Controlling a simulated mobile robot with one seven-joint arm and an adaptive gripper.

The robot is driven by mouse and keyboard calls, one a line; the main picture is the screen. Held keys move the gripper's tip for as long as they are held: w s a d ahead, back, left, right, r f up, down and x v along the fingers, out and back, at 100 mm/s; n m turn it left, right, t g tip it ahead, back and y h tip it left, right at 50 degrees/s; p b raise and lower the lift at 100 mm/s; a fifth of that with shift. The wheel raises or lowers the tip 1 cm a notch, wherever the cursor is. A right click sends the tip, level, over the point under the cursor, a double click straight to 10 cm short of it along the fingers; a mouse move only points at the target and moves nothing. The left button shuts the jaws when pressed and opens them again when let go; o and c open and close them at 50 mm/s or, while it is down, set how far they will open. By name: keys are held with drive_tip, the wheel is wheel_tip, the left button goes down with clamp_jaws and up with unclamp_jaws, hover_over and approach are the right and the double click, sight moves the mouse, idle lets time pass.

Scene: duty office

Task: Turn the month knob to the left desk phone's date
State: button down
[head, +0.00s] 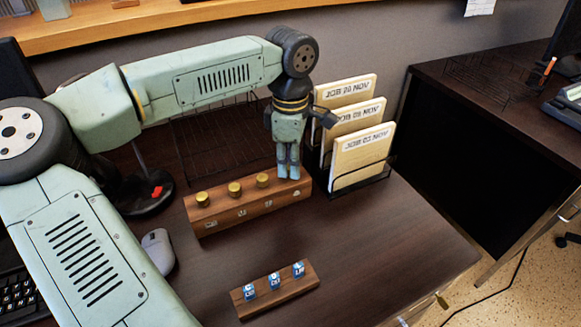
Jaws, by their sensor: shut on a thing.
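A wooden block (220,218) on the dark desk carries a row of brass knobs. Three show: the left knob (203,199), the middle one (234,189) and the right one (262,180). Small label plates sit on its front face, too small to read. My gripper (289,174) points down at the block's right end, over the last place in the row. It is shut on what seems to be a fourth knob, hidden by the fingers. I cannot tell which knob is the month knob. No left desk phone with a readable date is in view.
A black rack with upright cards (362,155) stands close right of my gripper. A smaller wooden block with blue cubes (275,290) lies in front. A grey mouse (158,250) is at left. Open desk (370,245) lies front right. A device (567,105) sits on the right desk.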

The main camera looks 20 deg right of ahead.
drive_tip(key=shift+n+b, duration=0.3)
drive_tip(key=shift+n, duration=0.3)
drive_tip(key=c, duration=1.4)
unclamp_jaws()
drive_tip(key=shift+c, duration=0.2)
wheel_tip(320, 180, up, 12)
